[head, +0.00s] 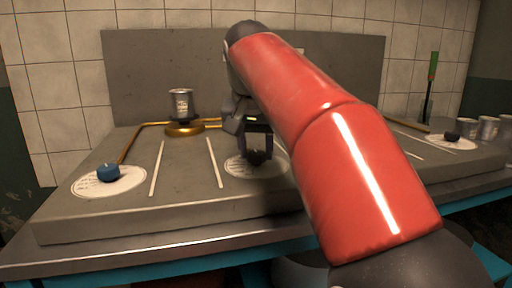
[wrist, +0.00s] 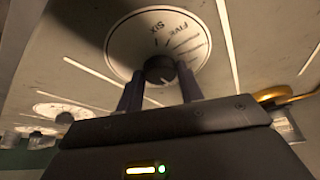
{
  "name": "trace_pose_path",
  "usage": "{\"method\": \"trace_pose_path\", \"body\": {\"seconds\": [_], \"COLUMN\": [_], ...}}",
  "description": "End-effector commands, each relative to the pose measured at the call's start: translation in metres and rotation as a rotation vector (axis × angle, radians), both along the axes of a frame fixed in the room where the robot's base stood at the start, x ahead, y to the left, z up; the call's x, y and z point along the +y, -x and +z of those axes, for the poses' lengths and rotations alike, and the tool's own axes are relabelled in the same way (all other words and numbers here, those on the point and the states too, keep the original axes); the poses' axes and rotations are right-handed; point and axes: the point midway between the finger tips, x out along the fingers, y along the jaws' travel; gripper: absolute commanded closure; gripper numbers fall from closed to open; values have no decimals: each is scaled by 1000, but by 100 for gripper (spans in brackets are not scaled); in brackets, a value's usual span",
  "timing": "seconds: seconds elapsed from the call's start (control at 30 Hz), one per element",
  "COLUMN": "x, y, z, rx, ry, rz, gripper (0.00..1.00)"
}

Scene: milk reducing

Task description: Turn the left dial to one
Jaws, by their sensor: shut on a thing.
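The leftmost dial has a blue knob (head: 108,172) on a white printed disc (head: 129,183), at the left of the grey stove top in the head view; my gripper is well to its right. My gripper (head: 257,156) is over another white disc (head: 237,168) near the front middle. In the wrist view my gripper (wrist: 160,90) has its two fingers on either side of a dark round knob (wrist: 158,67), shut on it. That disc (wrist: 122,42) shows the words FIVE and SIX. The knob is mostly hidden by my gripper in the head view.
A metal mug (head: 181,102) stands on a brass burner (head: 184,129) at the back left. A black knob (head: 452,135), several metal cups (head: 488,128) and a green-handled tool (head: 432,68) are at the right. My red arm hides part of the stove.

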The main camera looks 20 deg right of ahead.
Motion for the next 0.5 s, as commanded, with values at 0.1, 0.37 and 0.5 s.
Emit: {"method": "trace_pose_path", "body": {"seconds": [0.1,0.37,0.5], "x": [0,-4,-5], "y": [0,1,1], "z": [1,5,4], "rx": [0,2,1], "ry": [0,-2,-1], "rz": [7,228,360], "gripper": [86,86,86]}}
